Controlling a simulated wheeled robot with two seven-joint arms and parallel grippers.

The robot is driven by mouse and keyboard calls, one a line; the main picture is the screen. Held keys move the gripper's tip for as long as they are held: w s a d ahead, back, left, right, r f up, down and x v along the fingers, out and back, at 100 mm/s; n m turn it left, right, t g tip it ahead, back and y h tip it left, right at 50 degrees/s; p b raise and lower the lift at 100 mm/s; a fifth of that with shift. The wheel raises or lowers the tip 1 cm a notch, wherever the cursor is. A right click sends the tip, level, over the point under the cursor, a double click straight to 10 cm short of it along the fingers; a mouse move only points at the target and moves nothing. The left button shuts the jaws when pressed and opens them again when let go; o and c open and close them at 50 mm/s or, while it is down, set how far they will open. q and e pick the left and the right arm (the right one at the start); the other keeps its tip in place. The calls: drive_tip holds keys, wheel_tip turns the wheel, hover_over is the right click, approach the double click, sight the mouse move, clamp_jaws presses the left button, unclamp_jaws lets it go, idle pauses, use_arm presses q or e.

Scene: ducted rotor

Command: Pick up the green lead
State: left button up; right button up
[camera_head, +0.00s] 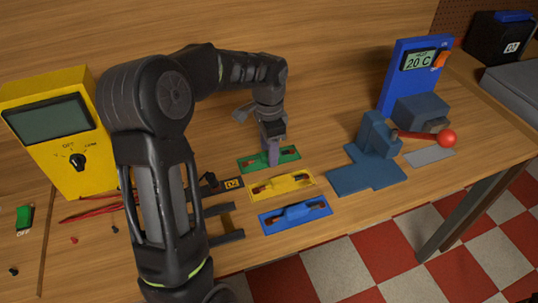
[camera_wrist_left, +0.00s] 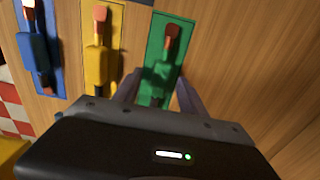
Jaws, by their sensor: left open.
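The green lead (camera_wrist_left: 162,70) lies on a green plate (camera_wrist_left: 160,27) in the left wrist view, its reddish-brown end pointing away from my gripper. In the head view the green plate (camera_head: 286,155) is at the centre of the table, and the lead is mostly hidden by my left gripper (camera_head: 272,157). That gripper points down over the plate. In the left wrist view my left gripper (camera_wrist_left: 158,92) is open, with one finger on each side of the lead's near part. Whether the fingers touch it cannot be told. My right gripper is not in view.
A yellow lead plate (camera_head: 283,186) and a blue lead plate (camera_head: 296,213) lie nearer the front edge. A yellow meter (camera_head: 50,125) stands at left. A blue fixture (camera_head: 365,170) and a blue display unit (camera_head: 412,70) are at right. Red leads (camera_head: 90,209) lie near the meter.

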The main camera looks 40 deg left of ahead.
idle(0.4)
use_arm(q)
clamp_jaws()
idle(0.4)
